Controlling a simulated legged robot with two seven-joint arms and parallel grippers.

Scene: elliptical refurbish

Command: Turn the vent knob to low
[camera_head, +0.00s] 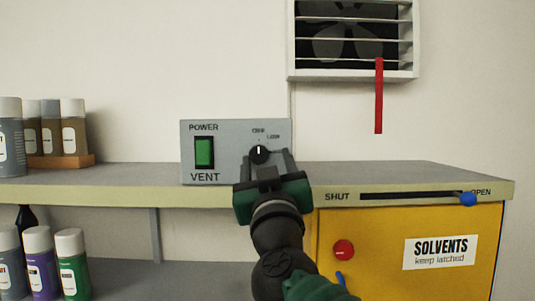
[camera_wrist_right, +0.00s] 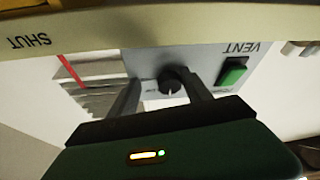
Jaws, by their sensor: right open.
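The vent box is a grey panel (camera_head: 230,128) on the shelf, marked POWER and VENT, with a green power switch (camera_head: 204,152). Its black vent knob (camera_head: 259,154) has a white pointer line that looks upright in the head view. Small labels sit above the knob; one looks like LOW, the other is too small to read surely. My right gripper (camera_head: 268,163) is open in front of the panel, its fingers around the knob's sides. In the right wrist view the knob (camera_wrist_right: 170,80) shows between the two fingertips (camera_wrist_right: 165,92). Contact cannot be told. My left gripper is not in view.
A wall fan (camera_head: 350,62) with a red ribbon (camera_head: 379,100) is above right. Several bottles (camera_head: 72,125) stand at left.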

